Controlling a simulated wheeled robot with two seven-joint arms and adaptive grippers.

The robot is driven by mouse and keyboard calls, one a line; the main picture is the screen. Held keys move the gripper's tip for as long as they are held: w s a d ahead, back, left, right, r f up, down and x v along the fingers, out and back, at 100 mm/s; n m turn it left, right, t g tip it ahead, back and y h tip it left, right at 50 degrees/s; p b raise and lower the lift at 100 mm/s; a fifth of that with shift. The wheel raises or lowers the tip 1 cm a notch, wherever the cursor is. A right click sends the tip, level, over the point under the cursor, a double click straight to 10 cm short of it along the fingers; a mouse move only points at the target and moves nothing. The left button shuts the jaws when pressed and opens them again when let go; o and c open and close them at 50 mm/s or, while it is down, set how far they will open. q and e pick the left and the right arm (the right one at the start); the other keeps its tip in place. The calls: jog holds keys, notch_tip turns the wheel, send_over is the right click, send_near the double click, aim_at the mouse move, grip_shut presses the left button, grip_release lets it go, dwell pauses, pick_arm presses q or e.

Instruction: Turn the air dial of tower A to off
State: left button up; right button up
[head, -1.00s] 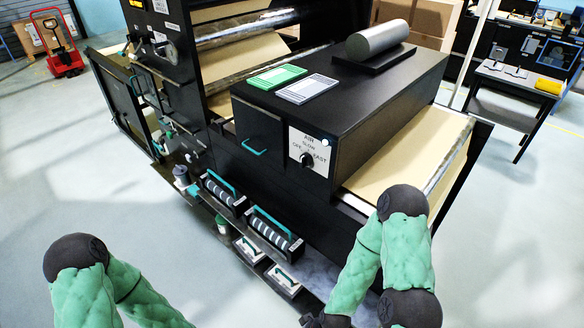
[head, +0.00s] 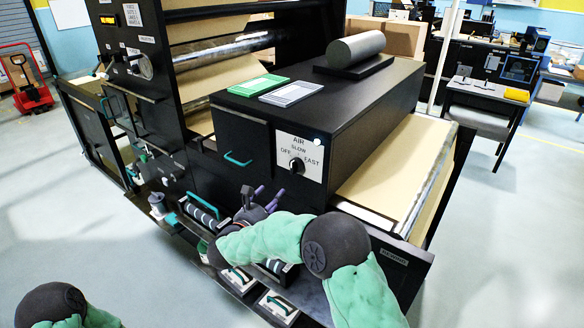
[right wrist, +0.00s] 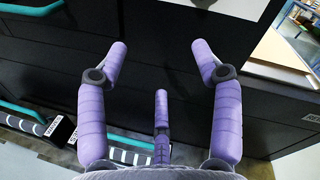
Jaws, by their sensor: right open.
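The air dial (head: 296,165) is a small black knob on a white plate (head: 315,150) marked AIR, OFF, SLOW and FAST, on the front of the black cabinet. I cannot tell where its pointer stands. My right gripper (head: 270,194) is open and empty, with purple fingers, below and left of the dial and apart from it. The right wrist view shows its spread fingers (right wrist: 160,62) before the black panel. My left gripper is out of view.
A teal handle (head: 238,160) sits left of the dial. Striped rollers (head: 200,210) with teal handles and white-topped blocks (head: 277,304) lie on the low shelf below. Green (head: 258,85) and grey (head: 292,93) pads and a grey cylinder (head: 357,47) rest on the cabinet top.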

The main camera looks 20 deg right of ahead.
aim_at(292, 169)
notch_tip(292, 169, up, 7)
jog(key=s+m+g+h, duration=0.2)
jog(key=s+m+h, duration=0.1)
jog(key=m, duration=0.4)
jog(key=x, duration=0.6)
jog(key=b+x, duration=0.1)
jog(key=x, duration=0.3)
jog(key=shift+w+f, duration=0.25)
jog(key=shift+w, duration=0.05)
